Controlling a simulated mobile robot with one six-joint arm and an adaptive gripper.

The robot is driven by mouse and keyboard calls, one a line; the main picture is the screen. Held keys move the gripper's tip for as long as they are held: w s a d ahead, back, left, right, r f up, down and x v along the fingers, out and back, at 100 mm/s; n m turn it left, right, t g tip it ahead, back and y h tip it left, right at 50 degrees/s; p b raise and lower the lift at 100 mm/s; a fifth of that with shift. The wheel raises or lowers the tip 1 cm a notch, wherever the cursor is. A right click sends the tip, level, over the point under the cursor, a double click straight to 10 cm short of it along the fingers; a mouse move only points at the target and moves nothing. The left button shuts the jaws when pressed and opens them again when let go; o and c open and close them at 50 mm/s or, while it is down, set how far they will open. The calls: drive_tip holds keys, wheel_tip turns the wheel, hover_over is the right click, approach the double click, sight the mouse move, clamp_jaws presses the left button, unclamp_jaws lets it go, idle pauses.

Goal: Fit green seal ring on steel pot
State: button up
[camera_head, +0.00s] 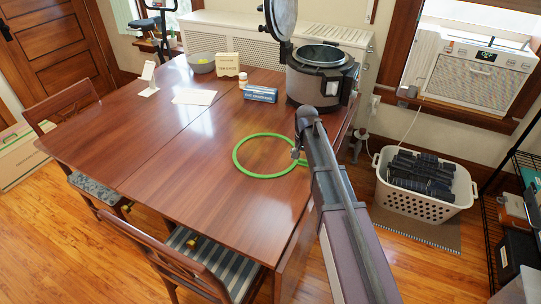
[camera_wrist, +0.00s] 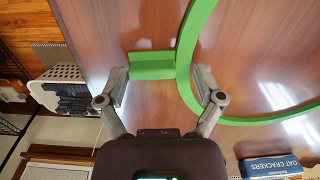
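The green seal ring (camera_head: 265,177) lies flat on the brown table, near its right side. In the wrist view the ring's band (camera_wrist: 184,72) shows with a flat green tab (camera_wrist: 150,66) on its outer side. My gripper (camera_head: 298,152) is at the ring's right edge. In the wrist view my gripper (camera_wrist: 161,85) is open, with the tab and part of the band between its fingers; I cannot tell whether they touch. The steel pot (camera_head: 318,84) stands upright at the table's far right corner, with its lid (camera_head: 283,18) raised and its round opening showing.
A blue cracker box (camera_head: 261,94), a small bottle (camera_head: 242,80), a cream box (camera_head: 227,64) and a grey bowl (camera_head: 201,63) stand left of the pot. A white basket (camera_head: 405,201) is on the floor right of the table (camera_head: 150,150). The table's near left is clear; chairs stand along that side.

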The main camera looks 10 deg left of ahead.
drive_tip(key=c, duration=0.7)
drive_tip(key=shift+r, duration=0.15)
wheel_tip(320, 180, up, 4)
drive_tip(key=p, duration=0.4)
drive_tip(key=shift+f, duration=0.2)
drive_tip(key=s, duration=1)
drive_tip(key=s+r+p, duration=0.1)
drive_tip(key=s, duration=0.5)
drive_tip(key=shift+a, duration=0.4)
drive_tip(key=shift+r, duration=0.2)
